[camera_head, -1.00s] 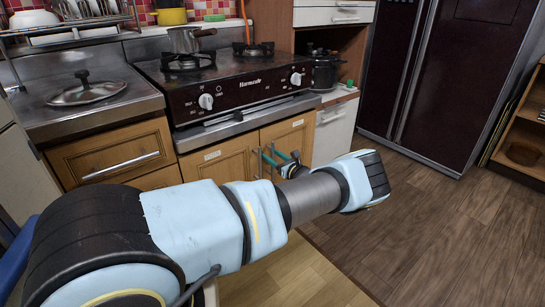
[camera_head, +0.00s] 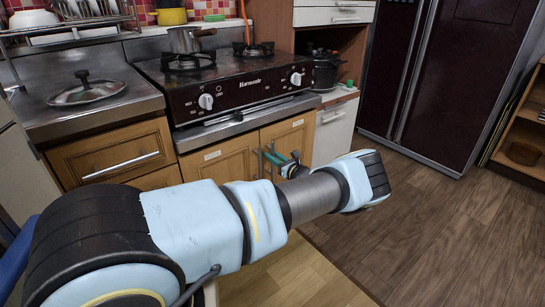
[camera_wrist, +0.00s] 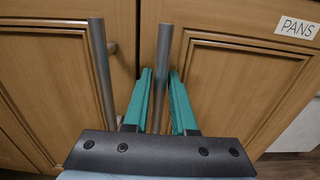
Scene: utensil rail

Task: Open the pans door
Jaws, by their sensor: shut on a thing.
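The pans door (camera_wrist: 240,70) is the right wooden cabinet door, marked by a white PANS label (camera_wrist: 297,26) in the wrist view. In the head view the pans door (camera_head: 290,137) is below the stove's right half and looks closed. Its handle (camera_wrist: 162,70) is a vertical grey bar at the door's left edge. My gripper (camera_wrist: 160,75) has one teal finger on each side of this bar and is shut on it. In the head view my gripper (camera_head: 271,156) is small and partly hidden by my own arm.
The left door (camera_wrist: 50,70) beside it has its own vertical handle (camera_wrist: 101,70), just left of my fingers. A white drawer unit (camera_head: 333,130) stands right of the pans door. The wooden floor (camera_head: 430,220) in front is clear on the right.

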